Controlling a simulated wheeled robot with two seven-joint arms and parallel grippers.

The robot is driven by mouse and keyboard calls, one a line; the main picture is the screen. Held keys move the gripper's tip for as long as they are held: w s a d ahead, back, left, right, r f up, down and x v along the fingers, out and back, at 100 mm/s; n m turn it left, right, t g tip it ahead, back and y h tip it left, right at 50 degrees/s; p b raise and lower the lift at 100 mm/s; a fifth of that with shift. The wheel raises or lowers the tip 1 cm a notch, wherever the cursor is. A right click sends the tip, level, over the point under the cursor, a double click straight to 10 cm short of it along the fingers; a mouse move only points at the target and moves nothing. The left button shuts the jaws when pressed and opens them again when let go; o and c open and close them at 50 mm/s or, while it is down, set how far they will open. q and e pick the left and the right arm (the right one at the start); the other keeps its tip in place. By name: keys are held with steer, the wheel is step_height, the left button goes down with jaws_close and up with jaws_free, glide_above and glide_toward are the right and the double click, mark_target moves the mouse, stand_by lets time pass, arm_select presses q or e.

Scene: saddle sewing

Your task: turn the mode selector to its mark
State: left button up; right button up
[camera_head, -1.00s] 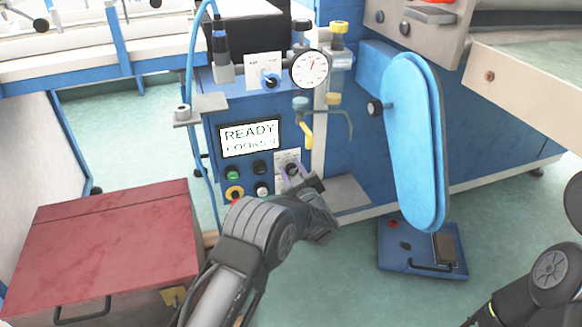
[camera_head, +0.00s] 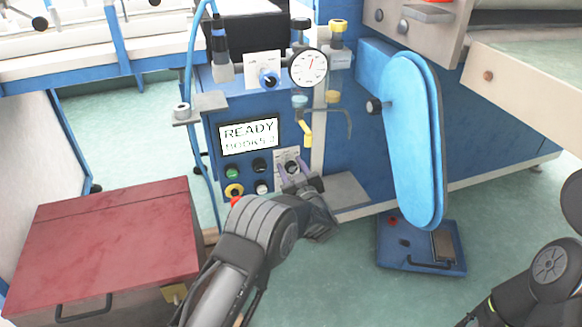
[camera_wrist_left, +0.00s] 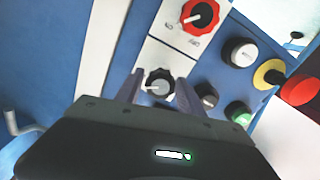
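The black dial knob, apparently the mode selector (camera_head: 291,167), sits on a white plate on the blue control box. In the left wrist view the knob (camera_wrist_left: 158,83) has a white pointer line pointing left. My left gripper (camera_head: 292,176) is at the plate, and its purple fingers (camera_wrist_left: 158,92) stand on either side of the knob, open, with small gaps showing.
Green (camera_head: 232,175), black (camera_head: 259,166) and white (camera_head: 262,188) buttons and a red one in a yellow ring sit beside the plate. A screen (camera_head: 249,136) reads READY; its second line is unclear. A yellow-handled lever (camera_head: 306,131) hangs above right. A red-lidded box (camera_head: 105,235) stands left.

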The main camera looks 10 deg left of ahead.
arm_select(q)
steer(key=shift+o, duration=1)
steer(key=shift+s+d+r, duration=0.1)
steer(key=shift+s+d, duration=0.1)
steer(key=shift+s, duration=0.05)
steer(key=p+v, duration=0.2)
steer(key=v, duration=0.5)
steer(key=shift+s, duration=0.15)
